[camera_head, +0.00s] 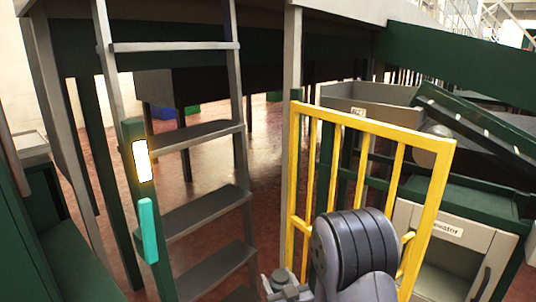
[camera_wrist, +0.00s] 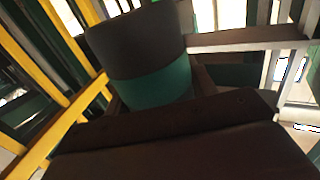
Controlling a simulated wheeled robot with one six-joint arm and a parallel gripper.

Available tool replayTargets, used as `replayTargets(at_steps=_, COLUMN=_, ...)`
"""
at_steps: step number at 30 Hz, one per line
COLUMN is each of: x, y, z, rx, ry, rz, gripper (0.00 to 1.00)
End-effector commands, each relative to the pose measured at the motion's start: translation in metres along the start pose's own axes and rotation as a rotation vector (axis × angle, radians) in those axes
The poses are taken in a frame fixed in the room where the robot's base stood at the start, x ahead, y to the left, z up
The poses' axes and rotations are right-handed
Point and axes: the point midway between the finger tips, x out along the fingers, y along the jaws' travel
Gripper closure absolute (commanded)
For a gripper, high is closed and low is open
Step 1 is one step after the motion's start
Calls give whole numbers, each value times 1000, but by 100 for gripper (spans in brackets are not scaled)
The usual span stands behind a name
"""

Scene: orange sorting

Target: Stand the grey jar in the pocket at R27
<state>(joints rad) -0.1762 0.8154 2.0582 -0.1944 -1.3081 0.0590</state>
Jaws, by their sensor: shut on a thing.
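In the wrist view a dark grey jar (camera_wrist: 135,48) with a green band around it stands out in front of my gripper (camera_wrist: 158,86). My gripper is shut on the jar, with a finger at each side of the green band. The jar's far end is dark and its contents do not show. In the head view my grey arm is low at the centre right, and the jar cannot be made out there. No pocket marked R27 can be made out in either view.
A yellow railing gate (camera_head: 374,122) stands right behind my arm. Grey steps (camera_head: 205,212) rise at the left, beside a green post with a lit white panel (camera_head: 142,161). A labelled grey cabinet (camera_head: 455,232) stands at the right. Reddish floor (camera_head: 200,175) shows beyond the steps.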

Motion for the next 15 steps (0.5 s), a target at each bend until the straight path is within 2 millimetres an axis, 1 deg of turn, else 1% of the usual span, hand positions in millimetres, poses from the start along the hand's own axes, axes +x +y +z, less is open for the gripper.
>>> replayTargets(at_steps=1, x=-1, y=2, z=-8, rx=1, ry=0, rz=6, gripper=75)
replayTargets(at_steps=6, x=-4, y=10, z=-22, rx=4, ry=1, rz=30, gripper=75)
replayTargets(at_steps=9, x=-8, y=16, z=-35, rx=7, ry=1, rz=50, gripper=75)
replayTargets(at_steps=15, x=-16, y=33, z=-67, rx=12, ry=2, rz=103, gripper=75)
